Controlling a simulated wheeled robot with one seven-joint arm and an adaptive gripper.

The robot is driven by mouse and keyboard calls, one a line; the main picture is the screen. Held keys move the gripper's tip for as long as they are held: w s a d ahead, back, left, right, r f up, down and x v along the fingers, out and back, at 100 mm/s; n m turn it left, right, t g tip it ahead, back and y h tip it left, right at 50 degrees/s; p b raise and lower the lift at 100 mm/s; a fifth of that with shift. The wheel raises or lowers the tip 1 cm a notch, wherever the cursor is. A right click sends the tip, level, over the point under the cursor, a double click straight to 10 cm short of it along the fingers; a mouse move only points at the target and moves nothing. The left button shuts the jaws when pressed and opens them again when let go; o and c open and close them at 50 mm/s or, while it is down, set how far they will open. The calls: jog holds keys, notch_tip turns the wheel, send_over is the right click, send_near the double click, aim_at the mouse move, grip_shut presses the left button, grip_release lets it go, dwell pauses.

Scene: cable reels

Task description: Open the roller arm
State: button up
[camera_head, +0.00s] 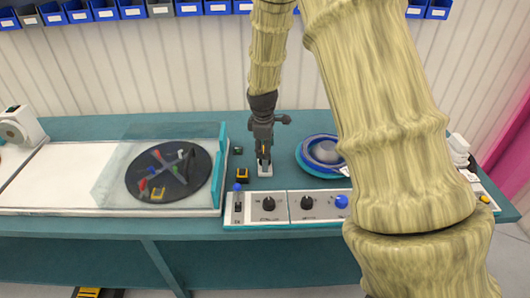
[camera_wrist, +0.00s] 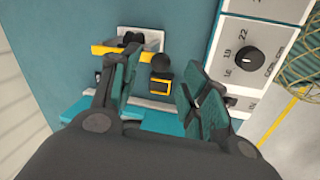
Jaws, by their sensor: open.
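A small white block with dark rollers and a yellow bar, which looks like the roller arm (camera_wrist: 121,52), stands on the teal table in the wrist view. In the head view its white base (camera_head: 265,171) shows just below my gripper (camera_head: 263,157), which partly hides it. In the wrist view my gripper (camera_wrist: 160,84) is open and empty, its teal-padded fingers spread. Between them in the picture is a black knob with a yellow-framed dark piece (camera_wrist: 160,86). That piece also shows in the head view (camera_head: 243,175), left of the white block. Contact cannot be told.
A control panel (camera_head: 281,208) with dials and a blue button lies along the front edge. A blue reel (camera_head: 313,172) is right of my gripper. A dark turntable (camera_head: 141,190) sits under a clear cover at left. Blue bins (camera_head: 131,10) line the back wall.

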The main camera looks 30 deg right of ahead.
jog(key=shift+w+d+f+p, duration=0.15)
jog(key=shift+f+p, duration=0.05)
jog(key=shift+f, duration=0.8)
jog(key=shift+w+d+f+p, duration=0.15)
jog(key=shift+f+p, duration=0.05)
jog(key=shift+f, duration=0.75)
grip_shut()
